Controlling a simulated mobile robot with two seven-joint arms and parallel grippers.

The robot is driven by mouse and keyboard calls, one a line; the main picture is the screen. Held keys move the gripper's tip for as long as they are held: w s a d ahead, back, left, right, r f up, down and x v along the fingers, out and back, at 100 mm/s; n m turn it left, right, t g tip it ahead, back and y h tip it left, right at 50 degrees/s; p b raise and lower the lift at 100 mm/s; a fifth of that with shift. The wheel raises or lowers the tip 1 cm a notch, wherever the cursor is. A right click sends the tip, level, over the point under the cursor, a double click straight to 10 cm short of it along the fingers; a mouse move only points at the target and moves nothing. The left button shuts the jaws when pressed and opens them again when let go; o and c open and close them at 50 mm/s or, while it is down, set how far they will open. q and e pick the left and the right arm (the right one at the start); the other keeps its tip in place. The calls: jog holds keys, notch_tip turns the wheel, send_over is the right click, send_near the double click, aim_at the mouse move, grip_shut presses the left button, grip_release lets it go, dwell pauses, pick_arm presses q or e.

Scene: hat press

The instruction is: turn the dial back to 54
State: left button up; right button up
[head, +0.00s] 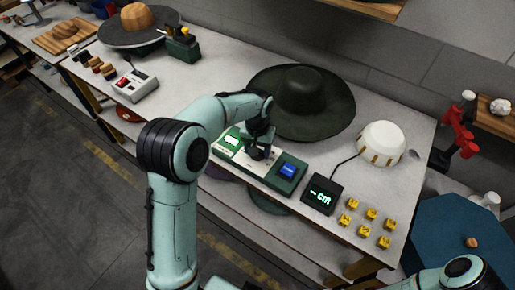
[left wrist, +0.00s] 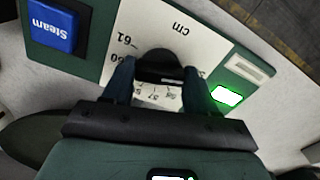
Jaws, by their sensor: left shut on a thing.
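The green control panel (head: 276,181) with a white dial plate lies near the table's front edge. The black dial (left wrist: 160,66) is between my left gripper's fingers. My left gripper (head: 260,147) is shut on the dial, and its fingers also show in the left wrist view (left wrist: 158,88). The scale appears upside down there, with "cm", a mark 61 and some smaller numbers partly hidden by the fingers. The dial's pointer cannot be made out. A lit green display (head: 231,140) is on one side of the dial and the blue Steam button (head: 288,170) on the other.
Several yellow blocks (head: 371,213) stand at the right front. A red-and-white box (head: 134,86) is further left.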

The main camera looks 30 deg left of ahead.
pick_arm(q)
jog(key=o, duration=1.1)
jog(key=shift+c, duration=0.2)
notch_tip(320, 180, up, 13)
jog(key=p, duration=0.1)
jog(key=shift+r+p, duration=0.2)
jog(key=shift+p, duration=0.1)
pick_arm(e)
jog(key=shift+w+r, duration=0.9)
jog(key=shift+r, duration=0.15)
pick_arm(q)
jog(key=shift+f, duration=0.1)
pick_arm(e)
jog(key=shift+s, duration=0.1)
